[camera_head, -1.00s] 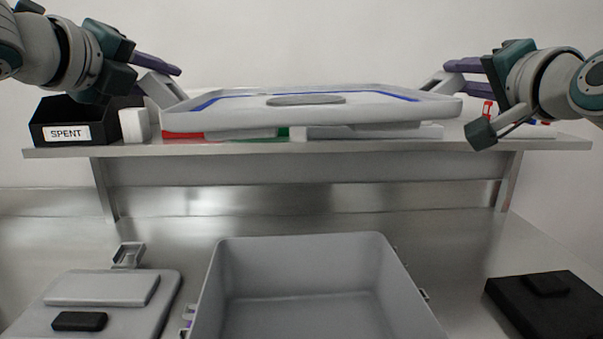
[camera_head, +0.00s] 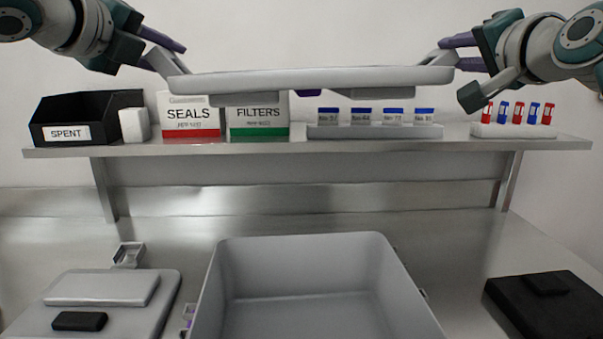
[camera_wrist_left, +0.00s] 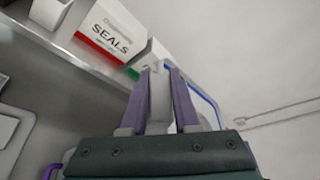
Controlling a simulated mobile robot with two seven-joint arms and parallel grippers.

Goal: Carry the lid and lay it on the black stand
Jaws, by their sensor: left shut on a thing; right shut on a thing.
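The lid (camera_head: 310,79) is a wide light grey panel, held up level between my two grippers, above the shelf and seen nearly edge-on. My left gripper (camera_head: 165,62) is shut on its left end, and the left wrist view shows the purple fingers (camera_wrist_left: 160,100) on either side of a grey part of it. My right gripper (camera_head: 447,58) is shut on its right end. The black stand (camera_head: 520,310) is a flat dark block with a small raised pad, on the counter at the lower right, well below and right of the lid. Its top is bare.
An open grey bin (camera_head: 310,245) stands on the counter at centre. A grey plate (camera_head: 165,300) with a black block lies left. The shelf (camera_head: 300,149) carries a SPENT bin (camera_head: 68,118), SEALS box (camera_head: 188,120), FILTERS box (camera_head: 257,122) and racks of small coloured items (camera_head: 512,131).

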